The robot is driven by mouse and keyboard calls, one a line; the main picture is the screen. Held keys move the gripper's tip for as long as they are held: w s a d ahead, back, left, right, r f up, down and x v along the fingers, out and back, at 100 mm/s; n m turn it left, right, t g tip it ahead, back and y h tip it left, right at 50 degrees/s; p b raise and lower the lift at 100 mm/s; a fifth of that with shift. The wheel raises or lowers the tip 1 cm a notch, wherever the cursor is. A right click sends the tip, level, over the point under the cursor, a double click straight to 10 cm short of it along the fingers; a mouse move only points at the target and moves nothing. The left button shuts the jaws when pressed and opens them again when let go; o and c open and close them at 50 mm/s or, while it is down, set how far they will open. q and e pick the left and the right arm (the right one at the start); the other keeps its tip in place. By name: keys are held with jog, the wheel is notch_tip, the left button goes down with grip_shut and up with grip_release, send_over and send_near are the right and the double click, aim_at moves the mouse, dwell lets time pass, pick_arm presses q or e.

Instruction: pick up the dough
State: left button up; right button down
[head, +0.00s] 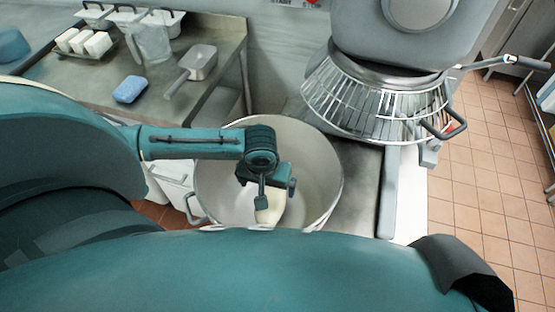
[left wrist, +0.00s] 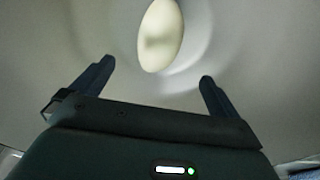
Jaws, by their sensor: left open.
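The dough (head: 271,208) is a pale, cream-coloured lump inside the large metal mixing bowl (head: 327,160). In the head view my left gripper (head: 268,197) is over the bowl and partly covers the dough. In the left wrist view the dough (left wrist: 160,35) is a smooth oval beyond the fingertips, and the gap between the fingers (left wrist: 157,72) is empty. The left gripper is open and does not hold the dough. The lower part of the dough is hidden in the head view by my own body. My right gripper is not in view.
A mixer with a wire guard (head: 375,100) stands behind and to the right of the bowl. A steel table (head: 150,105) at the left holds a blue sponge (head: 130,89), a metal scoop (head: 200,62) and a clear jug (head: 150,42). Tiled floor (head: 485,150) is open at the right.

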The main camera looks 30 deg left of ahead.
pick_arm(q)
jog(key=f, duration=0.8)
jog(key=w+f+b, duration=0.1)
jog(key=f, duration=0.3)
jog(key=shift+f, duration=0.25)
jog(key=shift+a, duration=0.1)
jog(key=c, duration=1.6)
jog(key=shift+w+r, duration=0.1)
jog(key=shift+c, duration=0.7)
jog(key=shift+r, duration=0.1)
